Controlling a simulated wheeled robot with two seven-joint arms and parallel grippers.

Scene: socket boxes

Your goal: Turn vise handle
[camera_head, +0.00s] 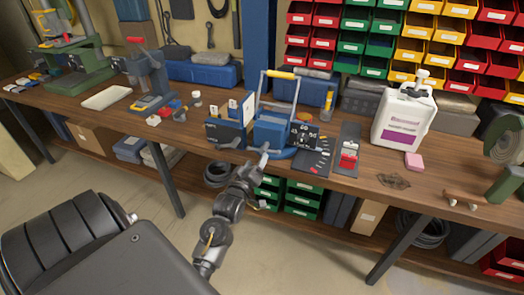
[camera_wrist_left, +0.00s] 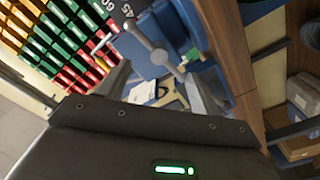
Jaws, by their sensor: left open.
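The blue bench vise (camera_head: 270,132) stands at the front edge of the wooden workbench. Its grey metal handle (camera_head: 264,159) sticks out at the front, low on the vise. My left gripper (camera_head: 251,171) is in front of the bench edge, close to the handle. In the left wrist view the grey handle bar (camera_wrist_left: 151,44), with rounded ends, lies slantwise just ahead of the open fingers (camera_wrist_left: 160,82). I cannot tell whether the fingers touch it. My right gripper is in neither view.
A dark panel with white numbers (camera_head: 303,135) stands right of the vise, and a dark box with cards (camera_head: 229,133) left of it. A white jug (camera_head: 404,118) and pink block (camera_head: 413,160) are further right. Green drawers (camera_head: 301,201) sit below the bench.

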